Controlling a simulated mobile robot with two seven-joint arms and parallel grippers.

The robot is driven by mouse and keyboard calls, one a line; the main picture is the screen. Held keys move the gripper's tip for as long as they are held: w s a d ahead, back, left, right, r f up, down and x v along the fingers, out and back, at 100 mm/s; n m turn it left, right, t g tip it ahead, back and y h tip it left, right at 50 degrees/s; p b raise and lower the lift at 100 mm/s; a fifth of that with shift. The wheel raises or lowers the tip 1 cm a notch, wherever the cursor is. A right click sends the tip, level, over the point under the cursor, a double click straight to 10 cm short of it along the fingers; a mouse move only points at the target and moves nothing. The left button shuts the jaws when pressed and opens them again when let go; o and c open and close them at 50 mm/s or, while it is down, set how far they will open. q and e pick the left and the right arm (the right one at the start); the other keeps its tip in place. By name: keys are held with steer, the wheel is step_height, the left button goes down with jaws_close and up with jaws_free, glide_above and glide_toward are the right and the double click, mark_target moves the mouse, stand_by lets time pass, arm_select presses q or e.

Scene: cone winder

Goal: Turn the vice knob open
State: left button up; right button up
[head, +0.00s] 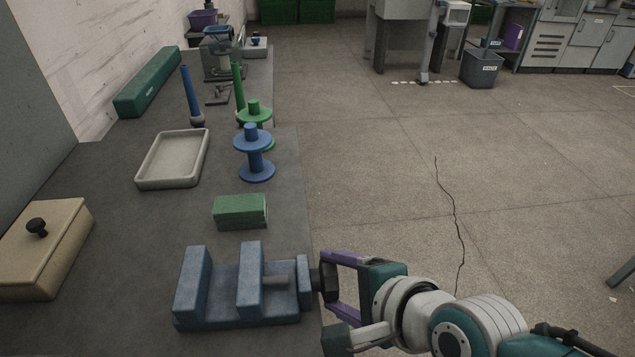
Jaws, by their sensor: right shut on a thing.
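The blue vice (212,310) stands at the front right of the grey bench, with two upright jaws apart and a screw block on its right end. Its dark knob (329,284) sticks out on the right side, at the bench edge. My right gripper (327,277) comes in from the right, its purple fingers closed around the knob, which they partly hide. My left gripper is not in view.
A green block (240,212) lies behind the vice. Blue (256,158) and green spools, a pale tray (160,183) and upright rods stand farther back. A wooden box (42,262) with a black knob sits left. The bench's right edge (306,190) drops to open floor.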

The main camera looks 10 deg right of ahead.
steer(key=shift+a, duration=0.1)
steer(key=o, duration=1.3)
steer(key=shift+s+r, duration=0.2)
steer(key=shift+r, duration=0.05)
steer(key=p+v, duration=0.5)
steer(key=v, duration=0.4)
steer(key=shift+s+d, duration=0.2)
steer(key=shift+r, duration=0.1)
